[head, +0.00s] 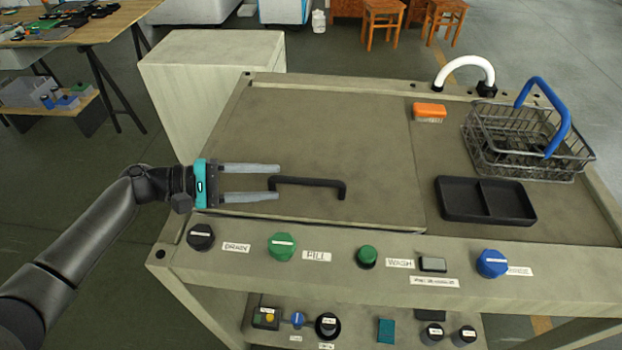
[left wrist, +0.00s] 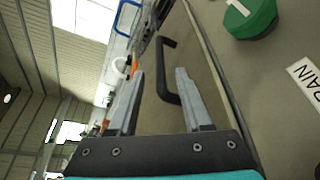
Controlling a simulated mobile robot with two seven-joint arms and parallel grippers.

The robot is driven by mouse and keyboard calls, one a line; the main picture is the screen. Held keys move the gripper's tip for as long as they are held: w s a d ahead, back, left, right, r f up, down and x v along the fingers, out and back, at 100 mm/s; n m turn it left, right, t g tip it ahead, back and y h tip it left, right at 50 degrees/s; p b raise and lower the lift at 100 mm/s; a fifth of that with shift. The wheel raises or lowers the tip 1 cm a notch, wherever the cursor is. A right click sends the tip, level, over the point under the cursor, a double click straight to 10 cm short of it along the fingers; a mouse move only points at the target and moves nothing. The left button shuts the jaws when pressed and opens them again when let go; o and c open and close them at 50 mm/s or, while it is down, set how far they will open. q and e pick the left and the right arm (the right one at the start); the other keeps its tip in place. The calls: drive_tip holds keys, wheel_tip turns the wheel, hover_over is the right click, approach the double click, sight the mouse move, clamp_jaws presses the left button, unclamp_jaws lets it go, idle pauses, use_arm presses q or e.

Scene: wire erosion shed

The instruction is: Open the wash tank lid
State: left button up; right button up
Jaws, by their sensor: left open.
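The wash tank lid (head: 360,130) is a flat grey-beige panel in the top of the bench, and it lies closed. Its black bar handle (head: 325,183) is near the front edge of the lid. My left gripper (head: 279,182) is open, its two grey fingers pointing right at the left end of the handle. In the left wrist view the handle (left wrist: 168,75) shows ahead, with its near end between the open fingers (left wrist: 160,73). I cannot tell whether a finger touches it. My right gripper is not in view.
A front panel holds a black drain knob (head: 201,237), a green fill knob (head: 282,246), a green wash button (head: 366,257) and a blue knob (head: 491,263). On the right are a black tray (head: 484,201), a wire basket (head: 487,151) and an orange-topped block (head: 429,112).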

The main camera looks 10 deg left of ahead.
sight(298, 182)
use_arm(q)
drive_tip(key=x, duration=0.8)
drive_tip(key=shift+w+d+f, duration=0.1)
drive_tip(key=shift+w+d, duration=0.05)
drive_tip(key=shift+d, duration=0.25)
clamp_jaws()
idle(0.9)
